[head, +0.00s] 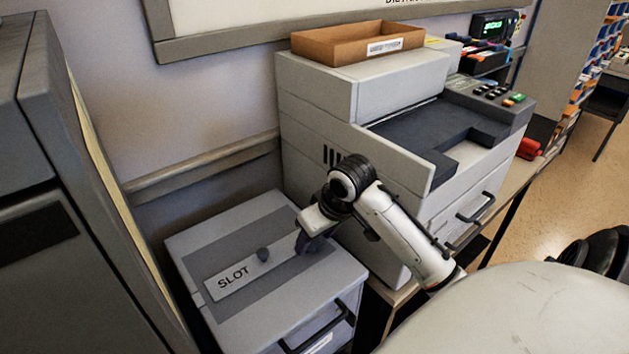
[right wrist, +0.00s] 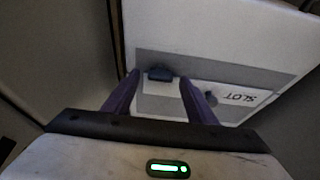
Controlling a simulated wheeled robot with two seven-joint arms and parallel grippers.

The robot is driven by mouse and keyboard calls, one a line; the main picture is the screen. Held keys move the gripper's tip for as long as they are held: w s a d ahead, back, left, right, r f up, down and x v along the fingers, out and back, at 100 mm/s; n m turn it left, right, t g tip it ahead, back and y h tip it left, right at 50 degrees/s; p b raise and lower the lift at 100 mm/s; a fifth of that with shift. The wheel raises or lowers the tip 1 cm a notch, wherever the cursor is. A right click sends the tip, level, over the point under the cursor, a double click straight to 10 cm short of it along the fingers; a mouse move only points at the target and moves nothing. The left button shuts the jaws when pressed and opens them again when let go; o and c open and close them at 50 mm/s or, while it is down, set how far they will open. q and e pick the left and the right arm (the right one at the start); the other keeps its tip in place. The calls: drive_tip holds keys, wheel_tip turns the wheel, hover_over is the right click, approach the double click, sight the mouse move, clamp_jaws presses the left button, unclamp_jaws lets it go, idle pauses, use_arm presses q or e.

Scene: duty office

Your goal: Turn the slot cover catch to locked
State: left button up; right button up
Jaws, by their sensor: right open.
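The slot cover (head: 232,280) is a pale plate marked SLOT on top of a grey box, with a dark band around it. A dark blue catch (right wrist: 158,73) sits at the plate's other end from the lettering. My right gripper (head: 308,243) is over that end and hides the catch in the head view. In the right wrist view its fingers (right wrist: 159,78) are open, one on each side of the catch. I cannot tell whether they touch it. My left gripper is out of view.
The grey box (head: 190,248) has a black front handle (head: 318,332). A large grey machine (head: 315,110) with a cardboard tray (head: 345,44) on top stands close behind my right arm. A dark grey cabinet (head: 60,240) stands at the left.

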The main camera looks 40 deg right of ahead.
drive_tip(key=shift+w+f, duration=0.2)
drive_tip(key=shift+f, duration=0.2)
drive_tip(key=c, duration=1.1)
drive_tip(key=m, duration=0.2)
drive_tip(key=m+h, duration=0.1)
drive_tip(key=m, duration=0.1)
drive_tip(key=shift+a+m+g+h, duration=0.2)
drive_tip(key=shift+m+g+h, duration=0.1)
drive_tip(key=m, duration=0.2)
drive_tip(key=m+g+h, duration=0.1)
drive_tip(key=m, duration=0.1)
drive_tip(key=shift+w+a+m, duration=0.15)
drive_tip(key=shift+w+m, duration=0.05)
drive_tip(key=shift+m, duration=0.1)
drive_tip(key=m, duration=0.2)
drive_tip(key=m+g+h, duration=0.1)
drive_tip(key=m, duration=0.1)
drive_tip(key=shift+w+a+r+m+g, duration=0.1)
drive_tip(key=shift+w+m+g, duration=0.05)
drive_tip(key=shift+m+g, duration=0.15)
drive_tip(key=shift+w+m+g+h, duration=0.15)
drive_tip(key=shift+m+g, duration=0.25)
drive_tip(key=shift+m, duration=0.65)
drive_tip(key=shift+s+m+g+h, duration=0.15)
drive_tip(key=shift+m+g, duration=0.25)
drive_tip(key=shift+m, duration=0.65)
